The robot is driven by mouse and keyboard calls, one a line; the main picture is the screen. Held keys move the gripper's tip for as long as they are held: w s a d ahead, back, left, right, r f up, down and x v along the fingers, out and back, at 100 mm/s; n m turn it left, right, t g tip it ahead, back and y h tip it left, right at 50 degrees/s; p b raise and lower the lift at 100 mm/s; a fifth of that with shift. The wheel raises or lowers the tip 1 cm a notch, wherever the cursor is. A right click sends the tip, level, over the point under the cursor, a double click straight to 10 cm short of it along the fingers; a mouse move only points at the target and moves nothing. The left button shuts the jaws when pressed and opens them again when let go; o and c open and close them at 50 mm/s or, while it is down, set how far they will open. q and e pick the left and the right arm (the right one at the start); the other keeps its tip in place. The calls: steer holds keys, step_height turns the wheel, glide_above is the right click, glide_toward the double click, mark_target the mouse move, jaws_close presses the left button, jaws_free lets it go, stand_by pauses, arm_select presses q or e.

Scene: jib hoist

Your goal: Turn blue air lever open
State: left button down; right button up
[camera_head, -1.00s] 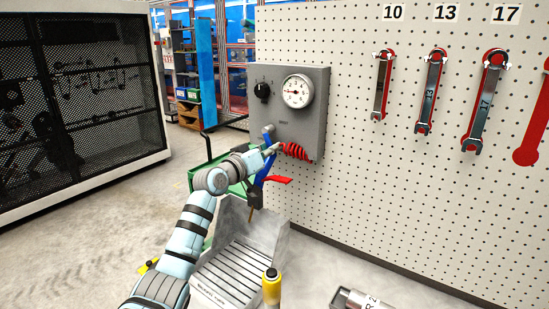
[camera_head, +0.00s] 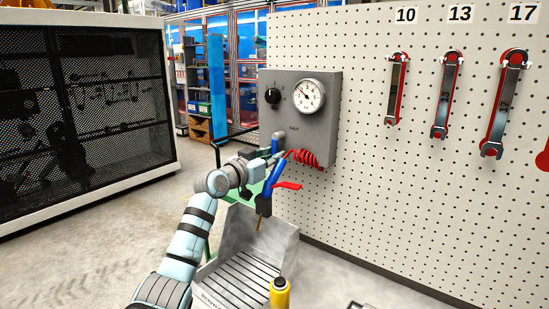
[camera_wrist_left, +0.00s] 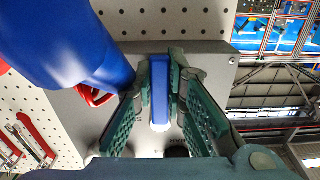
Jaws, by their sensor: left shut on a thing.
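The blue air lever (camera_wrist_left: 160,80) stands between the two green fingers of my left gripper (camera_wrist_left: 160,92) in the left wrist view. The fingers are shut on it from both sides. In the head view my left gripper (camera_head: 271,156) is at the lower left of the grey panel box (camera_head: 318,122), and the lever is mostly hidden there. A blue air gun (camera_head: 273,178) with a red trigger hangs just below the gripper. Its blue body also shows close by in the left wrist view (camera_wrist_left: 70,40). My right gripper is not in view.
The box carries a round gauge (camera_head: 309,96) and a black knob (camera_head: 272,96). A red coiled hose (camera_head: 303,157) hangs beside the gripper. A grey slatted bin (camera_head: 280,235) stands below. Wrenches hang on the pegboard (camera_head: 365,190) to the right. A yellow-topped can (camera_head: 280,293) is in front.

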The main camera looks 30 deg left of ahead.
arm_select(q)
steer(key=shift+r, duration=0.25)
steer(key=c, duration=1.7)
jaws_free()
steer(key=shift+o, duration=0.5)
steer(key=shift+w+f, duration=0.1)
steer(key=shift+f, duration=0.05)
steer(key=s+a, duration=0.1)
steer(key=s, duration=1.1)
steer(key=shift+a, duration=0.2)
steer(key=shift+w, duration=0.1)
